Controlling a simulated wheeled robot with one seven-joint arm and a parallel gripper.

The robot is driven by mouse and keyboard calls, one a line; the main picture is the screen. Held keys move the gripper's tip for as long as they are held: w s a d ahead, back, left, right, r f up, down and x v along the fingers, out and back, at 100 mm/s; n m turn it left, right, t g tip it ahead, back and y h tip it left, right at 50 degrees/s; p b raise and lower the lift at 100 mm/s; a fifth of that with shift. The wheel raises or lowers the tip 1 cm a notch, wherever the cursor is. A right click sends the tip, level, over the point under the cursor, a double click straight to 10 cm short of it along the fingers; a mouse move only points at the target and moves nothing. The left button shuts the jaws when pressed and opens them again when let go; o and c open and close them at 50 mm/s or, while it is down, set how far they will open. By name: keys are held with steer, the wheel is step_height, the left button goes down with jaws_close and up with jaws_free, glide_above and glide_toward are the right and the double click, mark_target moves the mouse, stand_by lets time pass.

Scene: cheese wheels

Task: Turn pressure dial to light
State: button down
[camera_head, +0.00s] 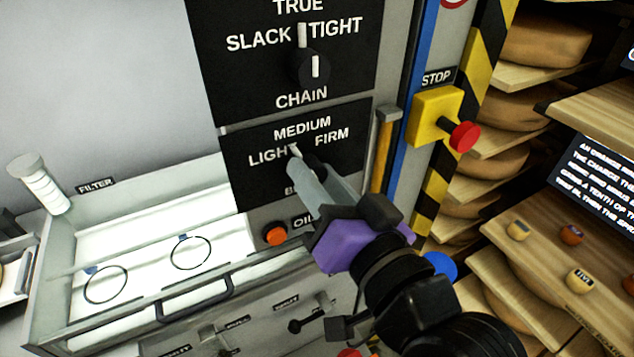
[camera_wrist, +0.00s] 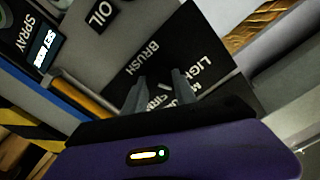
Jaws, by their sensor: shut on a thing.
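The pressure dial (camera_head: 309,157) is on a black panel (camera_head: 240,178) marked LIGHT, MEDIUM and FIRM, with BRUSH lettered on it in the wrist view (camera_wrist: 146,62). My gripper (camera_head: 300,168), with grey fingers and a purple body, reaches the dial from the lower right and is shut on it. The fingers hide most of the dial. A small white mark (camera_head: 295,149) shows at the end of the word LIGHT, below MEDIUM. In the wrist view my two fingertips (camera_wrist: 159,84) press against the panel, and the knob between them is too dark to make out.
A CHAIN dial (camera_head: 308,68) marked SLACK and TIGHT sits above. An orange OIL button (camera_head: 275,234) is below. A yellow handle (camera_head: 382,150) and a red STOP button (camera_head: 464,136) are to the right. Shelves of cheese wheels (camera_head: 545,42) stand farther right. A white tray (camera_head: 140,232) is at left.

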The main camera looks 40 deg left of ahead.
steer(key=shift+n+b, duration=0.95)
steer(key=shift+n, duration=0.95)
steer(key=c, duration=1)
jaws_free()
steer(key=shift+d, duration=0.1)
steer(key=b+v, duration=0.1)
steer(key=v, duration=0.6)
steer(key=shift+s+d, duration=0.2)
steer(key=shift+d, duration=0.05)
